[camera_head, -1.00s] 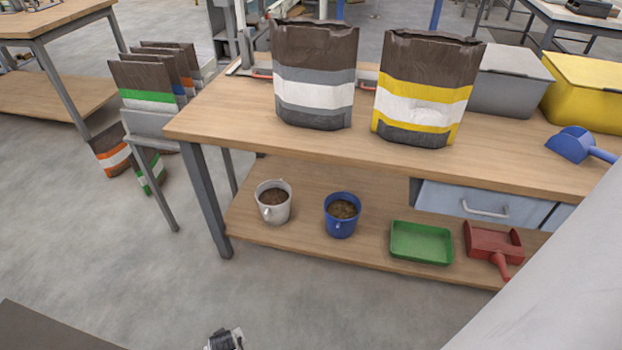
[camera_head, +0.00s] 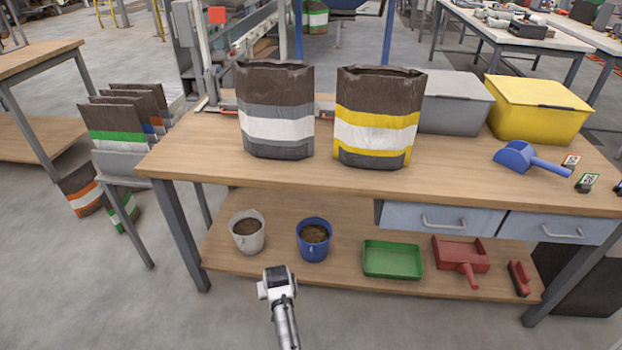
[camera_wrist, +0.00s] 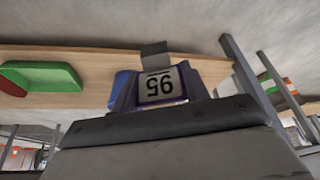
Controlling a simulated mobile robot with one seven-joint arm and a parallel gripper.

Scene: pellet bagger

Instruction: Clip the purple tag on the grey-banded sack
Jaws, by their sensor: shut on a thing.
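The grey-banded sack (camera_head: 276,125) stands upright on the workbench in the head view, brown on top with grey and white bands. Its top edge is uneven, and I see no tag on it. The purple tag (camera_wrist: 186,88) shows in the wrist view, with a white face bearing a dark number that appears upside down. My gripper (camera_wrist: 160,108) is shut on this tag. In the head view my arm's end (camera_head: 277,284) is low in front of the bench, well below and apart from the sack; the tag cannot be made out there.
A yellow-banded sack (camera_head: 376,135) stands close to the right of the grey-banded one. Grey (camera_head: 452,105) and yellow (camera_head: 540,112) bins and a blue scoop (camera_head: 520,157) are further right. The lower shelf holds buckets, a green tray (camera_head: 392,260) and a red dustpan (camera_head: 460,252). Floor in front is open.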

